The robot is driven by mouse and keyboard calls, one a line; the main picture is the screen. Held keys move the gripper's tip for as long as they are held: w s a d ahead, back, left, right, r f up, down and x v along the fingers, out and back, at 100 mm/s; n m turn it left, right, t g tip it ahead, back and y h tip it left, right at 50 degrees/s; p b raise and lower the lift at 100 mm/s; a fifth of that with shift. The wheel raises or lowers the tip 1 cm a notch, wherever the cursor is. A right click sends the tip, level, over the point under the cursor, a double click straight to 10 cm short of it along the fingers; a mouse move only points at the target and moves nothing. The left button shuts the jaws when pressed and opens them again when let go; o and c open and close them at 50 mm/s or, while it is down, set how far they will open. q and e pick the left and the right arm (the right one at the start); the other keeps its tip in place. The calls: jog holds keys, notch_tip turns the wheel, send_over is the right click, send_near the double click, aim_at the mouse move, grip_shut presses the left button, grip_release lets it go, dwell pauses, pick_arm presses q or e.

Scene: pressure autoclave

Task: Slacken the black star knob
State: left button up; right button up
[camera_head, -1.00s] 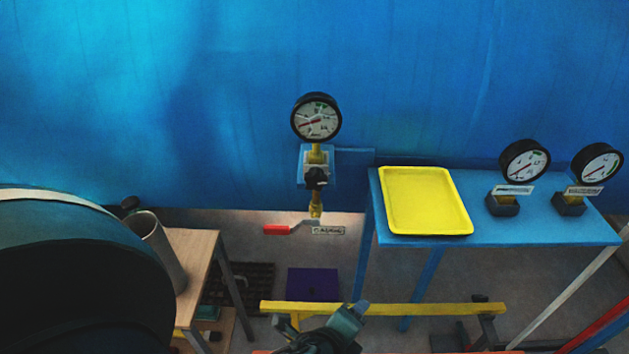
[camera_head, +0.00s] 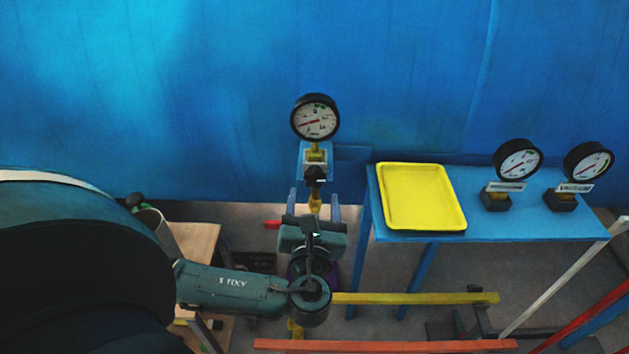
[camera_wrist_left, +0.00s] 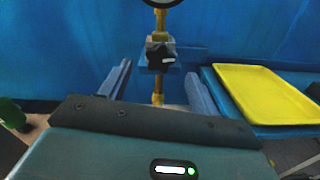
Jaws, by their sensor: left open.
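The black star knob (camera_head: 315,175) sits on the brass pipe below the round pressure gauge (camera_head: 315,118), in front of a blue bracket. In the left wrist view the knob (camera_wrist_left: 160,55) shows between and beyond the two fingers. My left gripper (camera_head: 314,196) is open and empty, just below and in front of the knob, with its fingers apart on either side of the pipe. It also shows in the left wrist view (camera_wrist_left: 158,80). I see no contact with the knob. My right gripper is not in view.
A blue table (camera_head: 520,222) at right bears a yellow tray (camera_head: 424,197) and two loose gauges (camera_head: 518,160). A red lever handle (camera_head: 271,224) is partly hidden behind my left gripper. A yellow rail (camera_head: 420,298) and a red rail (camera_head: 390,346) cross the front.

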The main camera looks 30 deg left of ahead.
aim_at(315, 180)
pick_arm(q)
jog(key=x, duration=0.5)
jog(key=shift+w, duration=0.15)
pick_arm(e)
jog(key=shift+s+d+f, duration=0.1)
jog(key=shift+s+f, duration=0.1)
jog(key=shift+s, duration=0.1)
pick_arm(q)
jog(key=shift+c, duration=0.5)
jog(key=c, duration=0.9)
jog(key=shift+o, duration=0.2)
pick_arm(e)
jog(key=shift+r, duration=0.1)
